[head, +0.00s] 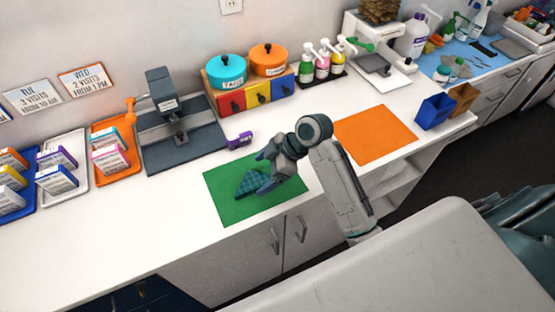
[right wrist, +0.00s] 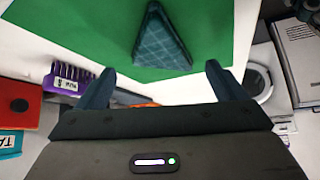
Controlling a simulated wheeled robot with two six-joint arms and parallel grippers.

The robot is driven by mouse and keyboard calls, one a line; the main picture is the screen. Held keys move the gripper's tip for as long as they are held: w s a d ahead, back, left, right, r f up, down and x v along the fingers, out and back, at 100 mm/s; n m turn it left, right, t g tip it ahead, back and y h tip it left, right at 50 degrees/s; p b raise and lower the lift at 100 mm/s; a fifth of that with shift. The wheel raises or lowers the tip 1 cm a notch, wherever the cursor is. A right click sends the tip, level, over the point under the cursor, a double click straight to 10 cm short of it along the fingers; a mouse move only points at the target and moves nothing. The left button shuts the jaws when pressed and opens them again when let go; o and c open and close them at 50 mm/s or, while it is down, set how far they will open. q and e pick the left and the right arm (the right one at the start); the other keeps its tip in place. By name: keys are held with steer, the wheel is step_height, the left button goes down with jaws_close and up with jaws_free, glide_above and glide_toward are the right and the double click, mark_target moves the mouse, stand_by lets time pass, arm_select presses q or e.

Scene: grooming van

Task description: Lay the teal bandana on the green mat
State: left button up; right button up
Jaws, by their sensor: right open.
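The teal bandana (head: 253,184), a folded checked triangle, lies on the green mat (head: 222,207). In the right wrist view the bandana (right wrist: 163,42) rests on the green mat (right wrist: 80,25), clear of the fingertips and with green around its sides. My right gripper (head: 268,166) is just above the mat at the bandana's upper right. In the right wrist view my right gripper (right wrist: 155,85) has its fingers apart with nothing between them. My left gripper is not in view.
A purple brush (head: 239,140) lies just behind the green mat. An orange mat (head: 375,134) is to the right. A grey press-like device (head: 181,135) and trays of boxes (head: 110,155) stand to the left. The white counter in front of the trays is clear.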

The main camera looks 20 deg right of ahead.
steer(key=b+v, duration=0.1)
steer(key=v, duration=0.7)
steer(key=shift+d+r+b, duration=0.25)
steer(key=shift+r+b, duration=0.05)
steer(key=shift+b, duration=0.1)
steer(key=shift+s, duration=0.15)
